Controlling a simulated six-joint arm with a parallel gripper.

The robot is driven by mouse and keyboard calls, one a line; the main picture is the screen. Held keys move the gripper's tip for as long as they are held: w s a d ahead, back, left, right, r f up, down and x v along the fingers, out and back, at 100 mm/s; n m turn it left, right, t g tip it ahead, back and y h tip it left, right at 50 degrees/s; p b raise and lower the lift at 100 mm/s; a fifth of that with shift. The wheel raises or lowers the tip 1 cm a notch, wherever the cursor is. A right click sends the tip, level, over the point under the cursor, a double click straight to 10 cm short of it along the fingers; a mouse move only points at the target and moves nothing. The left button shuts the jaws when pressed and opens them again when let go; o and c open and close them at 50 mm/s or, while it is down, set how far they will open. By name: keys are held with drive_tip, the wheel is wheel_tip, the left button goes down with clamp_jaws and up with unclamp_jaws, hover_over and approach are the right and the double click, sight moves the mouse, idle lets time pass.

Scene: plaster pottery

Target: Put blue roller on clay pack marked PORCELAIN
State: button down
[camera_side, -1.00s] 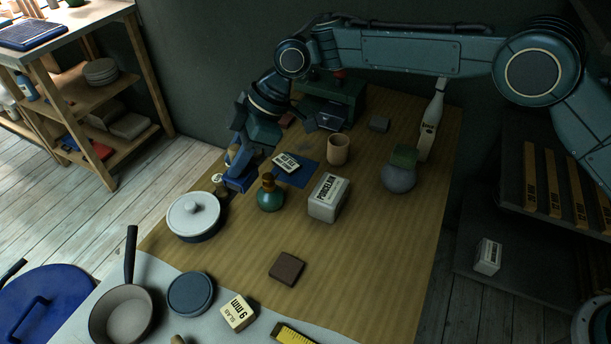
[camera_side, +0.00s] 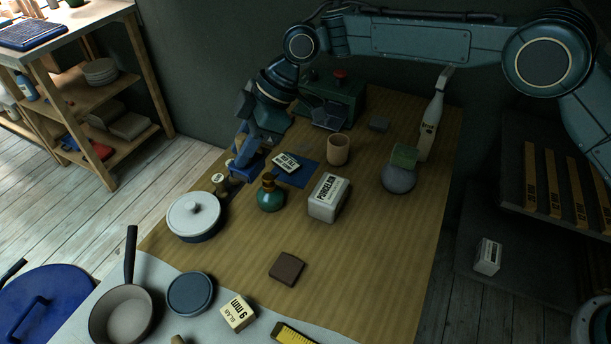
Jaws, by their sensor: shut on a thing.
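The clay pack marked PORCELAIN (camera_side: 323,208) is a white block with a printed label, standing on the tan table mat with a clear top. My gripper (camera_side: 240,172) is at the left side of the mat, behind the lidded white pot and left of the green bottle. It is shut on what looks to be the blue roller (camera_side: 237,179), low at the mat; the jaws hide most of it, so its shape and any gap beneath it are unclear. The gripper is well left of the pack.
The green bottle (camera_side: 271,196) stands between my gripper and the pack. Close by are the white-lidded pot (camera_side: 194,214), a labelled block (camera_side: 287,163) by a blue sheet (camera_side: 309,172), and a tan cup (camera_side: 338,150). The mat is clear right of the brown block (camera_side: 287,268).

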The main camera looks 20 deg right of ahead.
wheel_tip(320, 180, up, 6)
hover_over(330, 189)
wheel_tip(330, 189, down, 16)
drive_tip(key=shift+w+r, duration=0.15)
drive_tip(key=shift+r, duration=0.1)
drive_tip(key=shift+f, duration=0.1)
drive_tip(key=shift+f, duration=2)
drive_tip(key=shift+f, duration=0.4)
